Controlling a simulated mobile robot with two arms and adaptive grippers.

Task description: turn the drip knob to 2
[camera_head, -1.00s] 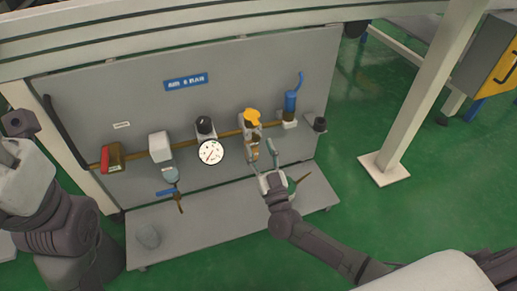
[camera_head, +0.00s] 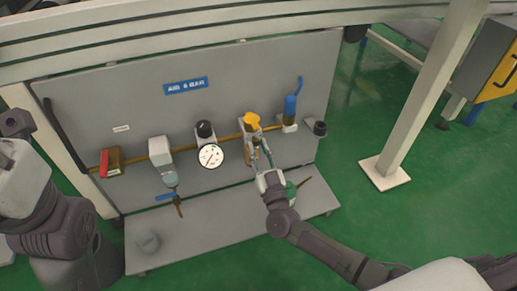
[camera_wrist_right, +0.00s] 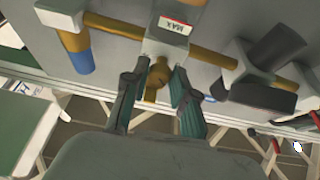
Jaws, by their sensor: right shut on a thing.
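The drip knob (camera_head: 251,119) is a yellow knob on top of the lubricator, a pale block with an amber bowl on the panel's pipe. My right gripper (camera_head: 260,139) reaches up to it from below right. In the right wrist view, which shows the panel upside down, the gripper (camera_wrist_right: 159,76) is shut on the brownish-yellow knob (camera_wrist_right: 158,76), one finger on each side. A label reading MAX (camera_wrist_right: 176,24) shows on the bowl. I cannot read any scale or setting on the knob. My left arm shows at the left edge, but its gripper is not visible.
A regulator with a black knob and round gauge (camera_head: 210,155) stands left of the lubricator. A blue-handled valve (camera_head: 290,104) stands close on the right. A grey shelf (camera_head: 215,232) lies below, and a white post (camera_head: 424,90) stands at the right.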

